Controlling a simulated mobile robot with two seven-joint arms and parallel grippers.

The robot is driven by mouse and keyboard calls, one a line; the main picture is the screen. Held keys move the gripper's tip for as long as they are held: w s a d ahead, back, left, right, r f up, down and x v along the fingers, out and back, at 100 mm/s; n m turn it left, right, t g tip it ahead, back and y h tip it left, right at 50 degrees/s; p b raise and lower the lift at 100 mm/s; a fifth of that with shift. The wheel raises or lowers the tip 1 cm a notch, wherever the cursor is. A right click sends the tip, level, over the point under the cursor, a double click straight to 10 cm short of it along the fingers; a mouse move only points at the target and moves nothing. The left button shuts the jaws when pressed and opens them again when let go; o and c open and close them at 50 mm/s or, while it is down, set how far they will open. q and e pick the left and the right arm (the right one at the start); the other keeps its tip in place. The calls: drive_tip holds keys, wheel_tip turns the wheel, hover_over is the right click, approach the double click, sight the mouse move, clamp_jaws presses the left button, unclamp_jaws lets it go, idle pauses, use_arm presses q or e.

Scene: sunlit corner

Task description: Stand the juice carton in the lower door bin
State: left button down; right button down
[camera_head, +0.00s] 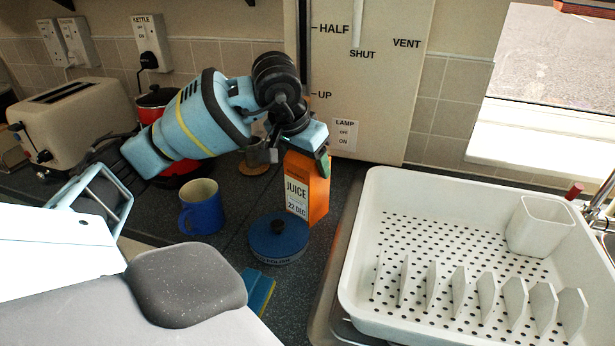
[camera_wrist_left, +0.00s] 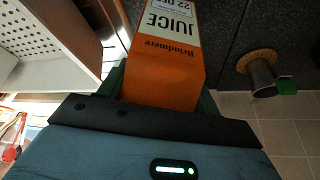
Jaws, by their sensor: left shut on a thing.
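The orange juice carton (camera_head: 308,188) stands upright on the dark worktop in the head view, its label facing me. My left gripper (camera_head: 316,152) reaches it from above and is shut on its upper part. In the left wrist view the carton (camera_wrist_left: 165,62) lies between the two fingers, with its label readable. The carton's base shows close to the worktop; I cannot tell if it is touching. No fridge door or door bin is in view. My right gripper is not in view.
A blue round tin (camera_head: 278,240) stands just in front of the carton, and a blue mug (camera_head: 202,208) to its left. A white dish rack (camera_head: 450,250) fills the right. A toaster (camera_head: 75,115), a red pot (camera_head: 155,100) and a sponge (camera_head: 258,290) are also near.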

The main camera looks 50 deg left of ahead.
use_arm(q)
drive_tip(key=shift+r, duration=0.15)
wheel_tip(320, 180, up, 10)
drive_tip(key=shift+f+p, duration=0.1)
drive_tip(key=shift+p, duration=0.25)
idle(0.3)
idle(0.4)
